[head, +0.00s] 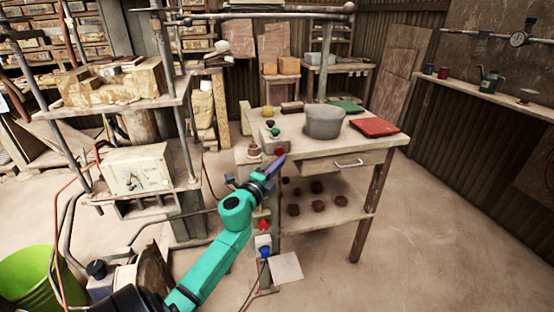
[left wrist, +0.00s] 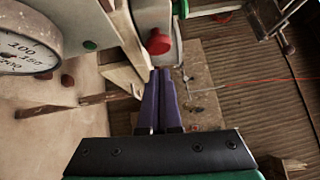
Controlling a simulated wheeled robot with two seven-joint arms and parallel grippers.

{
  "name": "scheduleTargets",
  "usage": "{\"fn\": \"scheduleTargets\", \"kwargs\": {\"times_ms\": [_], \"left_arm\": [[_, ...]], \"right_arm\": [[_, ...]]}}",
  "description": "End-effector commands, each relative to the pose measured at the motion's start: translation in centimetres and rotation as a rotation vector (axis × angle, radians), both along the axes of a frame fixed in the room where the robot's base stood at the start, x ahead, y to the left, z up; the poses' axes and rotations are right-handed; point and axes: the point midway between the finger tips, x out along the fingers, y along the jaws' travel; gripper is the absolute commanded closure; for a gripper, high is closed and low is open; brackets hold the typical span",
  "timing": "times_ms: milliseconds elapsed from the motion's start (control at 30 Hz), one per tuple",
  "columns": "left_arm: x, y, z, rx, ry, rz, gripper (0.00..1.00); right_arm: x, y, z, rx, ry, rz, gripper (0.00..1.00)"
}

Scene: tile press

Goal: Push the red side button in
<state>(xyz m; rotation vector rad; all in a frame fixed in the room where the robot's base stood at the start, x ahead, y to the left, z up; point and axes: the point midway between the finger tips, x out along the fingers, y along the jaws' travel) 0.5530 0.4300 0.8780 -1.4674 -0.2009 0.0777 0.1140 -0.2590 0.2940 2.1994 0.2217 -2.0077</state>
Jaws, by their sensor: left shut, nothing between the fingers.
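The red side button (left wrist: 158,42) shows in the left wrist view as a round red knob on the side of a pale box (left wrist: 150,14). It also shows in the head view (head: 279,151) on the near side of the workbench, close to my fingertips. My left gripper (head: 281,158) has purple fingers, shut together and empty. In the left wrist view its fingertips (left wrist: 161,72) lie just below the button in the picture; I cannot tell whether they touch it. My right gripper is not in view.
A grey pot (head: 324,121), a red slab (head: 374,127) and a green slab (head: 346,106) are on the bench top. A lower red button (head: 263,225) and a blue button (head: 265,251) are near the bench's left leg. The floor at right is clear.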

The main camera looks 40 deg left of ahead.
Motion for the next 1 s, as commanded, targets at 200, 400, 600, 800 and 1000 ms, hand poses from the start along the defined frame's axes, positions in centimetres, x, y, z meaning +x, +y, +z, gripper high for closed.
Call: {"fn": "scheduleTargets", "kwargs": {"times_ms": [200, 400, 600, 800, 1000], "left_arm": [[1.2, 1.8, 0.3, -0.001, -0.001, 0.000, 1.00], [1.3, 1.8, 0.3, -0.001, 0.000, -0.002, 1.00], [1.7, 2.5, 0.1, 0.000, 0.000, -0.002, 1.00], [2.6, 4.0, 0.4, 0.000, -0.001, 0.003, 1.00], [2.6, 4.1, 0.7, 0.000, -0.006, 0.007, 1.00]], "right_arm": [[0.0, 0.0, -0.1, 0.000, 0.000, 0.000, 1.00], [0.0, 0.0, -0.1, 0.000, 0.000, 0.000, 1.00], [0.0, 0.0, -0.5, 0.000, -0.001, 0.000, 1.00], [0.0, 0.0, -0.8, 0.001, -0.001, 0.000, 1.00], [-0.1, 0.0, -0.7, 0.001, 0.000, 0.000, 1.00]]}}
